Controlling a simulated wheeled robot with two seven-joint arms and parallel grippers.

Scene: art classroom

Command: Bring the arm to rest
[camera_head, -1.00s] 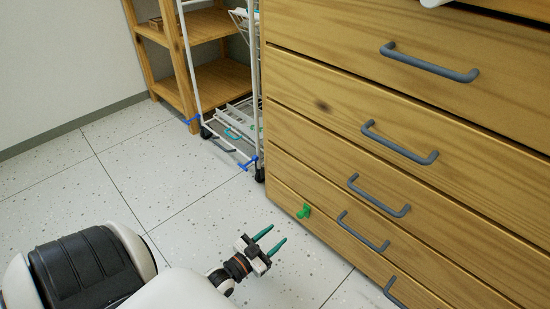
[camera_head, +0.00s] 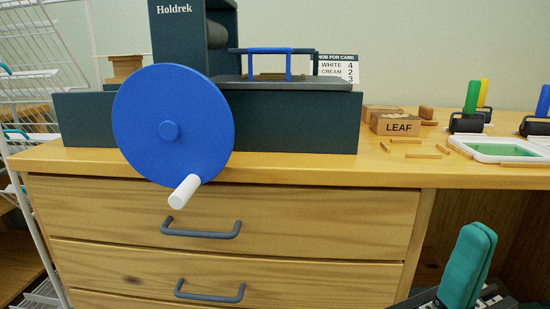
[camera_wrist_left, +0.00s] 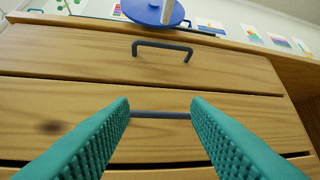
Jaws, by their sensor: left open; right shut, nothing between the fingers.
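My right gripper (camera_head: 468,268) is at the lower right of the head view, its teal fingers together and pointing up, in front of the open space under the bench. It holds nothing. My left gripper (camera_wrist_left: 160,104) shows only in the left wrist view, with its two ridged teal fingers wide apart. It faces the wooden drawer fronts (camera_wrist_left: 230,85). A grey drawer handle (camera_wrist_left: 160,115) shows between its fingertips; I cannot tell how near it is. Another handle (camera_wrist_left: 163,46) is above it.
A dark press with a blue wheel (camera_head: 190,105) and white crank knob (camera_head: 185,191) stands on the wooden bench (camera_head: 330,173), the knob overhanging the front edge. A LEAF block (camera_head: 398,125), rollers and a tray (camera_head: 500,150) are to the right. A white wire rack (camera_head: 40,75) stands at left.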

